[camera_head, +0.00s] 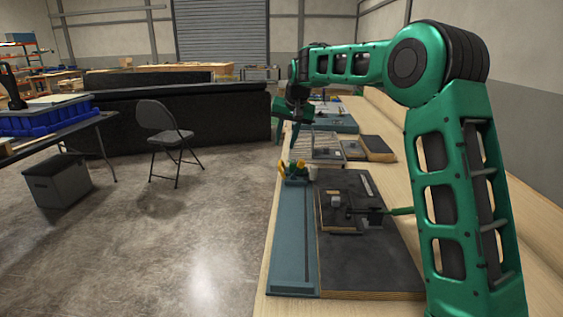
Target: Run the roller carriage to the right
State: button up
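A long teal track board (291,245) lies along the left edge of the wooden bench. At its far end sits a small green piece with yellow parts (294,170), which may be the roller carriage; it is too small to be sure. My green arm reaches from the right foreground over the bench. My gripper (291,124) hangs at the arm's far end, above and beyond the yellow-and-green piece, and looks apart from it.
A black board (375,262) beside the track carries a small block mechanism (335,201) and a dark box with a green handle (401,211). More boards (377,147) lie farther along the bench. A folding chair (162,130) stands on open floor to the left.

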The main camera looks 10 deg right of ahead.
aim_at(280, 163)
jog(key=x, duration=1)
jog(key=shift+s+d, duration=0.1)
